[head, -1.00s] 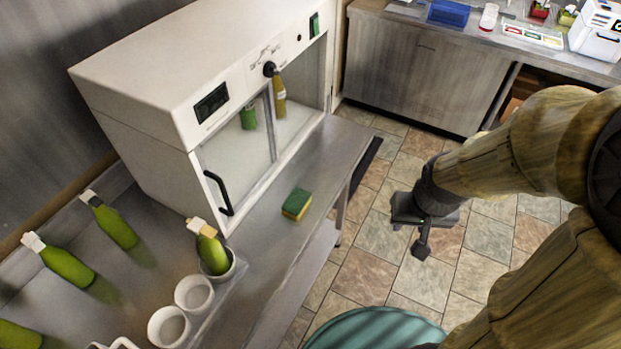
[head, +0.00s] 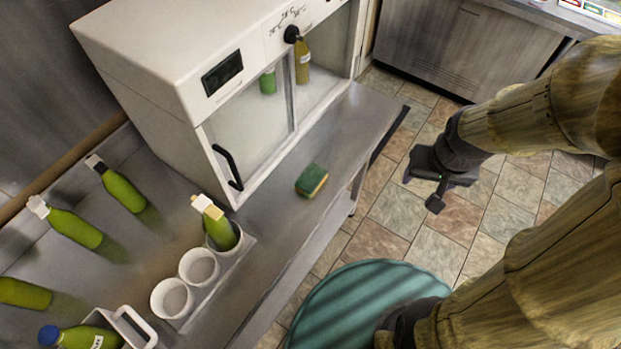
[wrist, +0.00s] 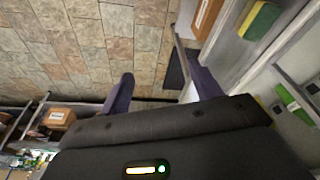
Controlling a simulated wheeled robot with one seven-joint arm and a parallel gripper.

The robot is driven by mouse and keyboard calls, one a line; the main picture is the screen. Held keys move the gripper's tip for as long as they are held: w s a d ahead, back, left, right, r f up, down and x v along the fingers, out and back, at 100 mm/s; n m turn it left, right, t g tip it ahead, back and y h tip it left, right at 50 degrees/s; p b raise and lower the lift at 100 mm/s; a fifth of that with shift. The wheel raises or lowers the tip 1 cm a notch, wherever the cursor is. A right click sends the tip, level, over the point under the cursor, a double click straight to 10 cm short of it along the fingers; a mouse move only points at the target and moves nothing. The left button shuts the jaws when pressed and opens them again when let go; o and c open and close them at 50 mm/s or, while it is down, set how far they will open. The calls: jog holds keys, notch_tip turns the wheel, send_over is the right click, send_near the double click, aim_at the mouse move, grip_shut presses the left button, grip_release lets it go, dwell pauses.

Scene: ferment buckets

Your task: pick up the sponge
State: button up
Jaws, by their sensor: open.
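The sponge (head: 311,180) is green on top with a yellow layer below. It lies on the steel counter (head: 285,225) in front of the white cabinet, near the counter's front edge. It also shows at the top right of the wrist view (wrist: 260,20). My gripper (head: 437,200) hangs over the tiled floor, to the right of the sponge and well apart from it. In the wrist view its two fingers (wrist: 162,90) stand wide apart with nothing between them.
The white cabinet (head: 160,60) with glass doors and a black handle (head: 228,167) stands behind the sponge. Green bottles (head: 120,187) and a white cup holder (head: 198,268) are on the counter at left. A round teal thing (head: 370,300) is on the floor below.

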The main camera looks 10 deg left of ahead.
jog(key=shift+o, duration=0.9)
jog(key=w+a+m+g, duration=0.1)
jog(key=w+a, duration=0.5)
jog(key=a, duration=0.4)
jog(key=shift+w+a+f+m, duration=0.15)
jog(key=shift+w+a+m, duration=0.05)
jog(key=shift+a+m, duration=0.2)
jog(key=w+a+f+m+g, duration=0.1)
jog(key=a+m, duration=0.1)
jog(key=a, duration=1.2)
jog(key=shift+w+a+f+m+g, duration=0.15)
jog(key=shift+a+f+m+g, duration=0.05)
jog(key=shift+m+g, duration=0.1)
jog(key=shift+f, duration=0.1)
jog(key=p, duration=0.3)
send_over(311, 177)
notch_tip(311, 177, down, 12)
jog(key=shift+w+f, duration=0.1)
jog(key=shift+w, duration=0.05)
jog(key=shift+f+p, duration=1)
jog(key=shift+f, duration=1.55)
